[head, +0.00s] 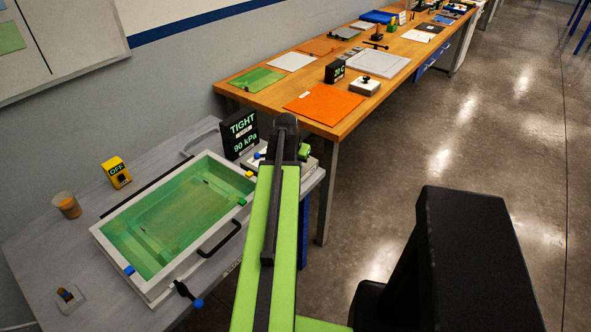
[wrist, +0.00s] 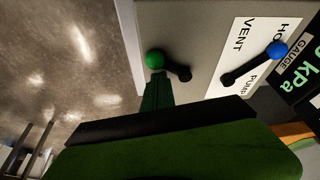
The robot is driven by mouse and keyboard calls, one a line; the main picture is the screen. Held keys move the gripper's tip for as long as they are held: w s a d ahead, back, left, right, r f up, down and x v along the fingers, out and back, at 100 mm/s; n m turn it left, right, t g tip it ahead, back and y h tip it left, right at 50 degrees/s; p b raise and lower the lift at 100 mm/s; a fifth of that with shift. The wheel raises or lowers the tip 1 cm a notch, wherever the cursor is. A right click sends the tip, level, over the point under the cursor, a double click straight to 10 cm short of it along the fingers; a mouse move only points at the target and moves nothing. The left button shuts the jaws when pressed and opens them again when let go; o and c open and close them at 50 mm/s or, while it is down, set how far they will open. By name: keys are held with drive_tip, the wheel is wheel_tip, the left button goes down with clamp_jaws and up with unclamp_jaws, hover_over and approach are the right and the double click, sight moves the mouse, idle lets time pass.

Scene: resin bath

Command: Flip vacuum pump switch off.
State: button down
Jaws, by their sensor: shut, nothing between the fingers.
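A yellow switch box (head: 117,173) stands at the back of the grey bench in the head view. Its dark sign reads OFF, and a small dark switch shows below it. It is not in the wrist view. My gripper (wrist: 156,80) is shut and empty in the wrist view, its tip close to a green-knobbed lever (wrist: 155,59). I cannot tell whether they touch. My gripper is far to the right of the yellow box, mostly hidden by my arm in the head view.
A blue-knobbed lever (wrist: 276,50) crosses a plate marked VENT and PUMP (wrist: 238,38). A gauge (head: 240,134) reads TIGHT, 90 kPa. A white-rimmed green tray (head: 118,244) and an amber cup (head: 67,205) are on the grey bench. A wooden bench (head: 318,130) stands behind.

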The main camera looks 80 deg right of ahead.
drive_tip(key=d, duration=0.2)
drive_tip(key=s+d, duration=0.1)
drive_tip(key=shift+d+r, duration=0.15)
drive_tip(key=shift+r, duration=0.25)
drive_tip(key=p+v, duration=0.9)
drive_tip(key=shift+r+p, duration=0.4)
drive_tip(key=shift+r, duration=0.05)
drive_tip(key=shift+w, duration=0.1)
